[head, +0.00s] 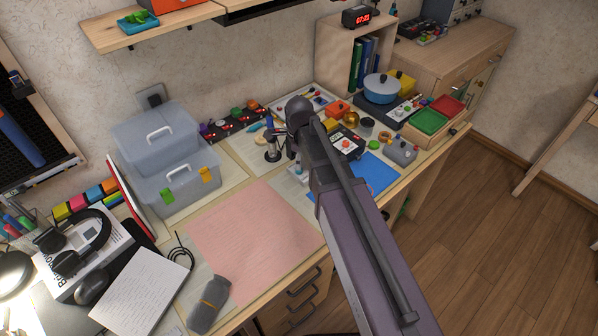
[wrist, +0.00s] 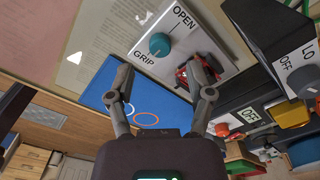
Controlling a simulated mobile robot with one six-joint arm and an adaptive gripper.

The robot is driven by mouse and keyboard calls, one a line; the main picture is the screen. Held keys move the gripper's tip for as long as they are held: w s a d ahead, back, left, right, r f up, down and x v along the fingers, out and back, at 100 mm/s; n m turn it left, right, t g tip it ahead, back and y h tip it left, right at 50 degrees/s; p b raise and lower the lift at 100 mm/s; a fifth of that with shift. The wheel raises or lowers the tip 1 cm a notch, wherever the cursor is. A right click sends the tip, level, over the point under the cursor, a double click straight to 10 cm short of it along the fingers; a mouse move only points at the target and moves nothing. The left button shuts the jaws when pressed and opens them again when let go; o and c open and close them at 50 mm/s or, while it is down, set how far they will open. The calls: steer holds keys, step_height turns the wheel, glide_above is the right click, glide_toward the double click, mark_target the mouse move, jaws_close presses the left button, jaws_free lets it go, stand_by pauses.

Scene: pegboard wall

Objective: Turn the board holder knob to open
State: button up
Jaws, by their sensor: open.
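The board holder knob (wrist: 159,45) is a round teal dial on a pale grey panel (wrist: 190,40) in the wrist view. The panel reads OPEN on its upper right side and GRIP on its lower left. I cannot clearly tell which label the knob points to. My gripper (wrist: 163,74) is open and empty, its two fingers spread, with the knob beyond the gap between the fingertips and not touched. A red and black part (wrist: 184,76) sits on the panel by the right fingertip. In the head view my arm hides most of this area.
A blue mat (wrist: 140,105) lies beside the panel. Switch boxes marked OFF (wrist: 305,80) stand to its right. In the head view, a pink mat (head: 250,235) is clear, and stacked grey bins (head: 160,150) and a blue pot (head: 381,87) stand on the desk.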

steer(key=shift+f+b, duration=1.7)
steer(key=shift+f, duration=0.3)
jaws_close()
